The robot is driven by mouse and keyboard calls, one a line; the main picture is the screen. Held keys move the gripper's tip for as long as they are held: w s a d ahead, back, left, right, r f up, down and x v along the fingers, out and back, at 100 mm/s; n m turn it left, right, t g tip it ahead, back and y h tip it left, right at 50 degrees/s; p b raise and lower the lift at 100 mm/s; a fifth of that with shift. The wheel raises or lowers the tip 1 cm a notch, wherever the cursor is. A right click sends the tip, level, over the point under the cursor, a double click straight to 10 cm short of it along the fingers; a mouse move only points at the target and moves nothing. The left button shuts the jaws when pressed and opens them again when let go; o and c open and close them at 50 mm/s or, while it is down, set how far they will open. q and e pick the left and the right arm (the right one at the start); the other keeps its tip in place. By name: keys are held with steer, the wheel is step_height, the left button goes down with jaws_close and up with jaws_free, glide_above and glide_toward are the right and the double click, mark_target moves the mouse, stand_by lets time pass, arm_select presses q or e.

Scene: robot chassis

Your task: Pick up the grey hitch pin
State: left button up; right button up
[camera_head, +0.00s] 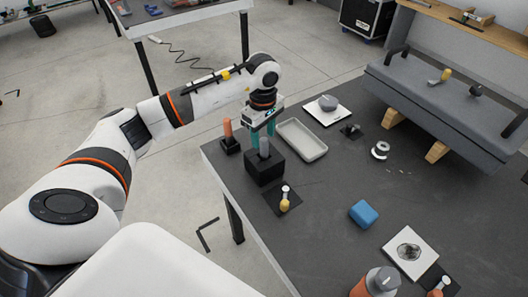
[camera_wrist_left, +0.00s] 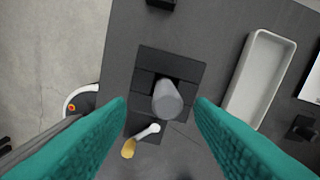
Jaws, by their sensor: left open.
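The grey hitch pin (camera_head: 264,147) stands upright in a black square block (camera_head: 263,170) near the left edge of the dark table. In the left wrist view the pin (camera_wrist_left: 167,98) shows from above, between the two teal fingers, with the black block (camera_wrist_left: 150,58) around its base. My left gripper (camera_head: 264,133) points down over the block, and its fingers are apart on either side of the pin. In the wrist view the left gripper (camera_wrist_left: 160,115) shows gaps between both fingers and the pin. My right gripper is not in view.
A white tray (camera_head: 302,141) lies just right of the block. An orange-topped peg in a holder (camera_head: 229,137) stands behind left. A yellow-handled tool (camera_head: 285,199) lies in front.

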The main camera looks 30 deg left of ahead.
mark_target(264, 139)
arm_select(q)
steer(key=f, duration=0.1)
steer(key=f+p, duration=0.1)
steer(key=f, duration=0.2)
steer(key=shift+w+f+p, duration=0.2)
steer(key=shift+w+p, duration=0.1)
steer(key=shift+p, duration=0.05)
steer(key=shift+f, duration=0.4)
jaws_close()
